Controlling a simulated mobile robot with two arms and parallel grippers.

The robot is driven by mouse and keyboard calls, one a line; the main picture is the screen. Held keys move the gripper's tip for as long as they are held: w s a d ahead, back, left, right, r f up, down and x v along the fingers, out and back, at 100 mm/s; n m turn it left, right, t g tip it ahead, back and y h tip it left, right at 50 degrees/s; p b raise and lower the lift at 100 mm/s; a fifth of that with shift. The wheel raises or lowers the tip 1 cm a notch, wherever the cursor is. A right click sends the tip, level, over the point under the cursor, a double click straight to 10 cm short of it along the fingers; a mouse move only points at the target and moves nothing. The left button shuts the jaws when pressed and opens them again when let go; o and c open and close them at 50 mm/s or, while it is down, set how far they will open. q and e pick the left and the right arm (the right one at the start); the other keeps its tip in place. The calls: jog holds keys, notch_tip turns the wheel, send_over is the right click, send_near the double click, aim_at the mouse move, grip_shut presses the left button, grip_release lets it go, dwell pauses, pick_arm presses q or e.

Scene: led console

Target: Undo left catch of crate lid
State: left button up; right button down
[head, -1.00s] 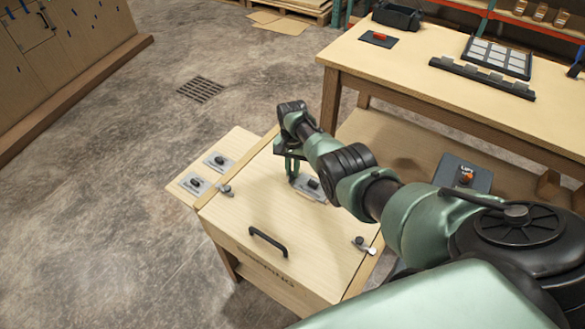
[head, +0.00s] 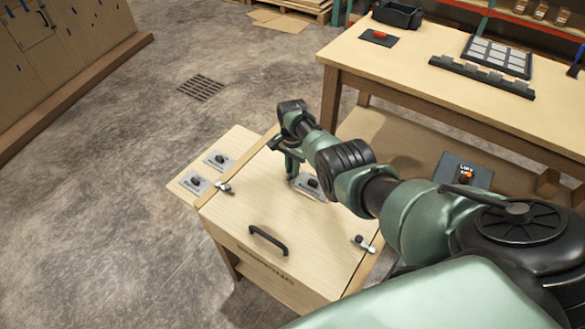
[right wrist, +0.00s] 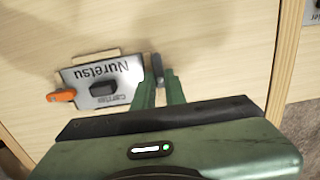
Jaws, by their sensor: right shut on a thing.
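The wooden crate's lid (head: 262,205) has a black bar handle (head: 268,240). The left catch (head: 224,187) sits on the lid's left side, and the right catch (head: 362,243) on its right side. My right gripper (head: 292,173) is over the lid's far part, apart from the left catch in the head view. In the right wrist view, its fingers (right wrist: 159,80) are shut on a small dark grey piece (right wrist: 158,66) beside a labelled plate (right wrist: 125,72). That piece is hidden by the fingers in the head view. My left gripper is not in view.
The labelled plate, with its dark knob, also shows on the lid in the head view (head: 304,190). A workbench (head: 400,75) stands at the back right.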

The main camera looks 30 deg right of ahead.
jog(key=shift+w+r, duration=0.1)
jog(key=shift+w, duration=0.05)
jog(key=c, duration=1.5)
grip_release()
jog(key=shift+o, duration=0.2)
notch_tip(320, 180, up, 7)
jog(key=p, duration=0.3)
jog(key=shift+r, duration=0.35)
